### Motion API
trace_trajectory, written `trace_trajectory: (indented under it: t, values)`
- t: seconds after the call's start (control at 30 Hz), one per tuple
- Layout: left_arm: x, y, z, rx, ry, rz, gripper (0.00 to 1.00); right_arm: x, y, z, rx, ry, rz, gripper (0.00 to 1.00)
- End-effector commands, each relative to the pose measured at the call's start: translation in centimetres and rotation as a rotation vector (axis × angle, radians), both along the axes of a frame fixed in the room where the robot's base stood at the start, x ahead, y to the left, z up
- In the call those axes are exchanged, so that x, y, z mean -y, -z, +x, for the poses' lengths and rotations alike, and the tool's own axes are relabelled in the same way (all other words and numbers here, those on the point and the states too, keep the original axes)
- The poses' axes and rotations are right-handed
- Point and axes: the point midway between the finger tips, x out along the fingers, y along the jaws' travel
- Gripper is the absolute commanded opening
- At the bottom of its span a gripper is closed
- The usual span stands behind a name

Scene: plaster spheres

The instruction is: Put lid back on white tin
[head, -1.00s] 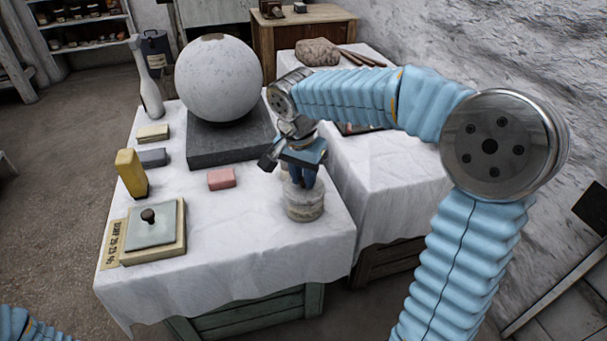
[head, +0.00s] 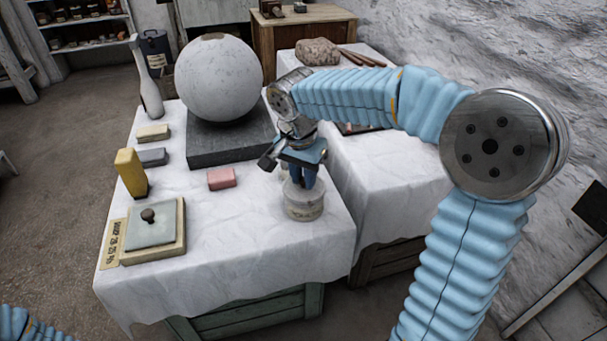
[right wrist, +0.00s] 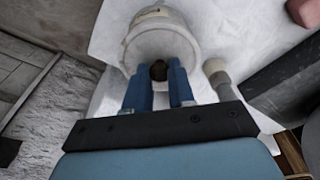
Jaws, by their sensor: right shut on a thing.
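The white tin (head: 304,207) is a short, round, pale container near the right edge of the front table. It also shows in the right wrist view (right wrist: 133,62). My right gripper (head: 302,185) points down over it. In the right wrist view its blue fingers (right wrist: 159,76) are shut on the dark knob of a round, pale lid (right wrist: 160,46). The lid is at the tin's top; I cannot tell whether it sits fully down on the rim. My left gripper is out of view.
A large plaster sphere (head: 218,80) rests on a dark slab (head: 225,148) behind the tin. A pink block (head: 222,178), a yellow block (head: 131,174) and a grey knobbed plate (head: 150,228) are to the left. The cloth (head: 245,250) in front is clear.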

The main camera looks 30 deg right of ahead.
Motion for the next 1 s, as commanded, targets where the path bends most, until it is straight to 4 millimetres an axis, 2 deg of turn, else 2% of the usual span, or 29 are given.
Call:
trace_trajectory:
  t: [0.87,0.9,1.0]
  values:
    - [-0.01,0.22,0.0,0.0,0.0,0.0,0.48,-0.01,0.22,0.0,0.0,0.0,0.0,0.0]
    - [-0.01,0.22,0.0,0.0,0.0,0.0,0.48,-0.01,0.22,0.0,0.0,0.0,0.0,0.3]
    - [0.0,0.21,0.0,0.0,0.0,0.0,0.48,-0.01,0.22,0.0,0.0,0.0,0.0,0.45]
